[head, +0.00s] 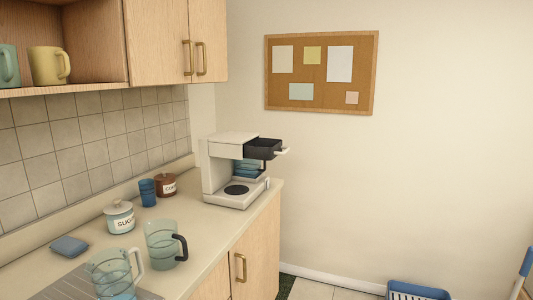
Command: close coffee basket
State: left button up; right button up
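A white coffee maker (217,166) stands at the far end of the counter. The basket is open. A blue-grey part shows beneath it, above the base with a dark round plate. Neither of my grippers shows in the head view.
The counter (208,228) holds a sugar jar (119,217), a brown jar (165,185), a blue cup (147,193), a glass pitcher (160,245) with a dark handle, and another glass pitcher (112,278). A blue basket (418,291) sits on the floor at right.

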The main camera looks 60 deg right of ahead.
aim_at(258, 148)
jog(key=i+z, duration=0.1)
jog(key=z, duration=0.35)
jog(key=i+j+z, duration=0.1)
jog(key=z, duration=0.35)
